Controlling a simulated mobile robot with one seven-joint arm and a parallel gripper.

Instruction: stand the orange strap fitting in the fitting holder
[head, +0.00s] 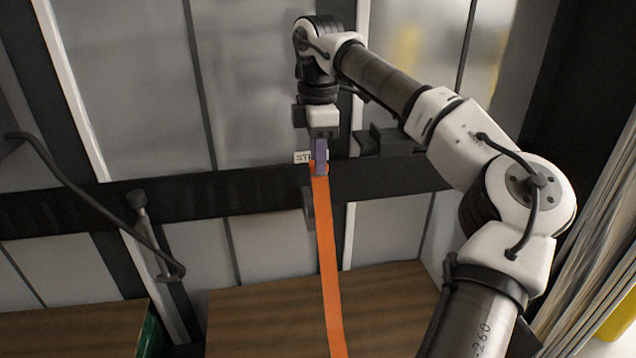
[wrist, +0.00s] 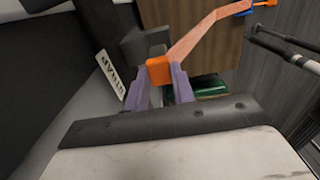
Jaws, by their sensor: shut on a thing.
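My gripper (head: 320,155), with purple fingers, is shut on the orange strap fitting (wrist: 158,71) in front of the dark wall rail. In the wrist view the fitting sits at the tips of my gripper (wrist: 163,84). The orange strap (head: 329,265) hangs down from it, and in the wrist view it runs to the upper right. A dark grey bracket (head: 308,203), perhaps the fitting holder, is below the jaws, partly behind the strap. A dark block, perhaps the same bracket (wrist: 130,46), is left of the fitting, apparently apart from it.
A white label (head: 303,157) is on the dark rail (head: 230,192). Another dark bracket (head: 392,141) is on the rail to the right. A bent dark bar (head: 90,205) stands at the left. Brown wooden surfaces (head: 265,320) lie below. Open space surrounds the hanging strap.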

